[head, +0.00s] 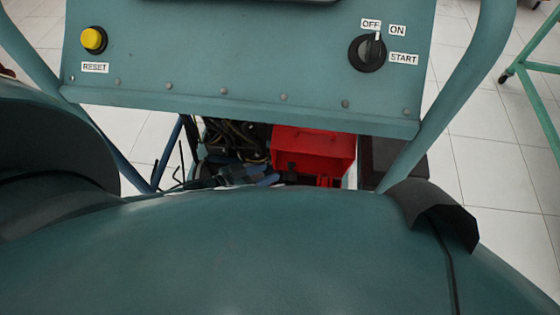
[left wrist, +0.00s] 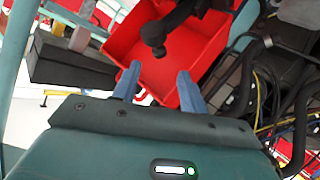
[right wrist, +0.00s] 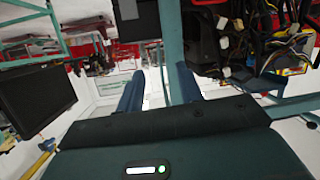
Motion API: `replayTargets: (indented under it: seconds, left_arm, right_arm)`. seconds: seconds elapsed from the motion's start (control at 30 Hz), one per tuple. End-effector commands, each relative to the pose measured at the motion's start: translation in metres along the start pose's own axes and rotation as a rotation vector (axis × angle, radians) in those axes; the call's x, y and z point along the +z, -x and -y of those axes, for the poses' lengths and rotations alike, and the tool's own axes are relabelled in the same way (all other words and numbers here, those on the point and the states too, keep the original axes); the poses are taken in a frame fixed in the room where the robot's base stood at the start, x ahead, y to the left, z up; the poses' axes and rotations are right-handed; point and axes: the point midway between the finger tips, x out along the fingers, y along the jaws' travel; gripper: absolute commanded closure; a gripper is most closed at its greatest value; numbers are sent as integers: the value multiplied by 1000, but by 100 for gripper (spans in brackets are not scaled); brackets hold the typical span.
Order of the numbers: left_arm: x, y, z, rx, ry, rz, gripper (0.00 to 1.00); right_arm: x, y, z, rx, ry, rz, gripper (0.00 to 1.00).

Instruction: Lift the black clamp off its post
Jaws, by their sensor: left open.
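The black clamp (left wrist: 154,36) shows in the left wrist view in front of a red box (left wrist: 190,55), with a dark arm or cable running up from it to the right. The post under it cannot be made out. My left gripper (left wrist: 158,88) is open, its two blue fingers apart on either side below the clamp, with nothing between them. In the head view my left gripper (head: 264,179) is low beside the red box (head: 312,150), partly hidden by my own body. My right gripper (right wrist: 158,88) is open and empty in the right wrist view, and is not visible in the head view.
Dark cables (head: 235,138) crowd beside the box. Teal frame tubes (head: 458,80) flank the panel. A monitor (right wrist: 35,98) stands left in the right wrist view.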

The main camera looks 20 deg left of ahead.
Motion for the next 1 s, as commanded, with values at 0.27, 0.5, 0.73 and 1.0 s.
replayTargets:
  seconds: [0.27, 0.5, 0.73, 1.0]
  left_arm:
    - [-1, 34, 1, -2, 0, 1, 57]
    - [0, 35, 1, -1, 0, -1, 57]
    - [0, 35, 1, -1, 0, -1, 57]
    - [-22, 43, -8, -1, 0, -1, 57]
  right_arm:
    - [-1, 6, 0, -8, -25, 53, 64]
    - [0, 6, 0, -9, -27, 57, 64]
    - [0, 6, 1, -9, -27, 57, 64]
    - [-18, 13, -3, -1, -59, 58, 64]
